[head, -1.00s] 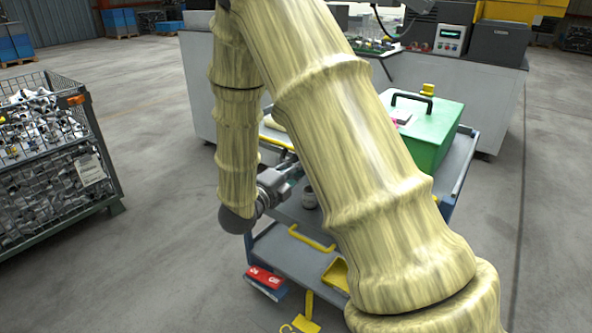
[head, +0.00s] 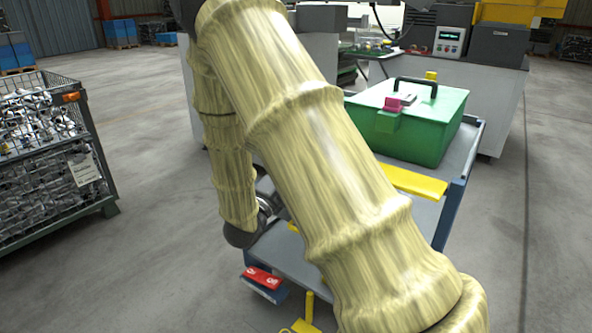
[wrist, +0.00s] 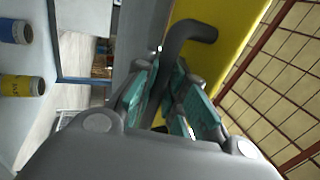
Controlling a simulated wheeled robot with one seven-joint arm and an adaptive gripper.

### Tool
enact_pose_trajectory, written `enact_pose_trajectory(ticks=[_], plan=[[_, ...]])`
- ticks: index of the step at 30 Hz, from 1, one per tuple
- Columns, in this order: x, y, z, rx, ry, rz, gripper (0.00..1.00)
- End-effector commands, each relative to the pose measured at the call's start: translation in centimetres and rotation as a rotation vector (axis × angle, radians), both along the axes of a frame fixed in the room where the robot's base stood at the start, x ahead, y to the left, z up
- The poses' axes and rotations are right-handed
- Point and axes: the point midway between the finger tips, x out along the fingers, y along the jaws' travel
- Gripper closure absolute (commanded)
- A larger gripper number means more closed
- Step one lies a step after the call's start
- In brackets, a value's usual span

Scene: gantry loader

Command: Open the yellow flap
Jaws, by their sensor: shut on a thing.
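In the wrist view a yellow panel (wrist: 222,55), taken to be the flap, fills the upper middle at a slant, with a grey bent handle (wrist: 190,35) at it. My gripper's teal-padded fingers (wrist: 172,92) are closed around the handle's lower part. In the head view a flat yellow piece (head: 415,181) shows beside my arm, in front of the green box; it may be the same flap, but my arm hides its left part.
A red box (head: 263,278) is at the cart's near left. A wire-mesh bin (head: 55,165) stands left. Blue-labelled (wrist: 15,31) and yellow-labelled cans (wrist: 22,85) show in the wrist view.

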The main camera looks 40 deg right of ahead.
Motion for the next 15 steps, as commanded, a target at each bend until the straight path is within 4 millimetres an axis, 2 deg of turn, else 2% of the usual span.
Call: enact_pose_trajectory(ticks=[14, 15], plan=[[0.07, 0.00, 0.08, -0.014, -0.003, 0.001, 1.00], [0.07, -0.01, 0.08, -0.014, -0.003, 0.001, 0.85]])
